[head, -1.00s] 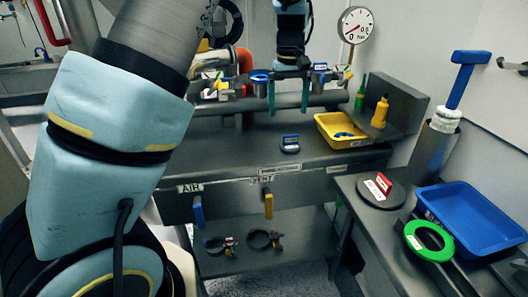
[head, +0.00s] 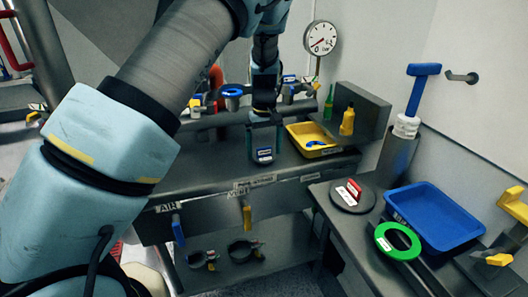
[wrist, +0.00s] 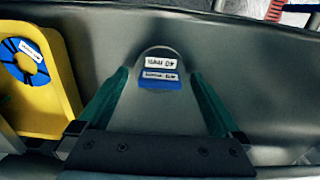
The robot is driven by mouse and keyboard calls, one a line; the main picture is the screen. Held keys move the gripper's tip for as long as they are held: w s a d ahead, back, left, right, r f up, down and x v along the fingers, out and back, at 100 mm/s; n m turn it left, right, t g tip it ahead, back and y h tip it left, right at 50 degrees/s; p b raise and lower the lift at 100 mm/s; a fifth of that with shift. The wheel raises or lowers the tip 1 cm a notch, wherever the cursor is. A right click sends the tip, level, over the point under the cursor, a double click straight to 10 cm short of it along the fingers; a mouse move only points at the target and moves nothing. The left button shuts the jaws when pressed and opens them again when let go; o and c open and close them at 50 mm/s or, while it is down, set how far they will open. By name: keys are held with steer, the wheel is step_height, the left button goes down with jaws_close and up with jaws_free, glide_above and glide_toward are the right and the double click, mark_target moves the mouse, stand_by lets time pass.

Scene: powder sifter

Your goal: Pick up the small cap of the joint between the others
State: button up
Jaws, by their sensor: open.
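The small cap (head: 264,154) stands on the grey bench top near its front edge. It is a dark piece with a blue grip and white labels. In the wrist view the cap (wrist: 158,78) appears between my two green fingers. My gripper (head: 264,147) is open and points down over the cap, with a finger on each side. I cannot tell whether the fingers touch it. The lower part of the cap is partly hidden in the head view.
A yellow tray (head: 297,131) with a blue ring inside stands just right of my gripper. Pipes with clamps run behind it. On the right bench are a dark disc with a red grip (head: 353,192), a green ring (head: 384,241) and a blue tray (head: 457,231).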

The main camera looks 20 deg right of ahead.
steer(key=shift+f, duration=0.5)
steer(key=c, duration=1.3)
steer(key=shift+o, duration=0.2)
steer(key=shift+r, duration=0.1)
